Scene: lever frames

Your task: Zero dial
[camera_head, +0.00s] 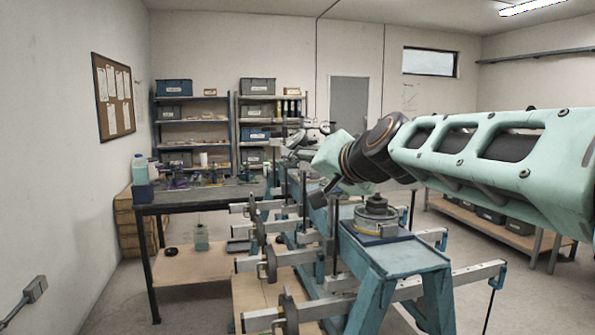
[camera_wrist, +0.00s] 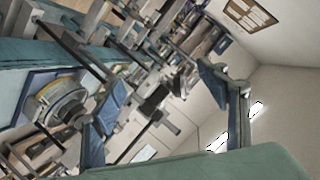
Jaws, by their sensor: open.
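A round metal dial-like device (camera_head: 377,212) sits on a dark blue plate on top of the teal frame (camera_head: 400,255), right of centre in the head view. It also shows at the left of the wrist view as a stepped disc (camera_wrist: 62,107) with a yellowish ring. Its markings are too small to read. My gripper (camera_wrist: 161,76) is open, with its two blue-padded fingers apart and nothing between them. The left finger in the wrist view appears close beside the disc in the picture, but the gap in depth cannot be told. In the head view my arm hides part of the frame behind.
Several metal beams with sliding weights (camera_head: 268,262) stick out left of the teal frame. Thin dark rods stand upright along it. A dark workbench (camera_head: 205,195) with small items stands at the left. Shelves (camera_head: 192,125) line the back wall.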

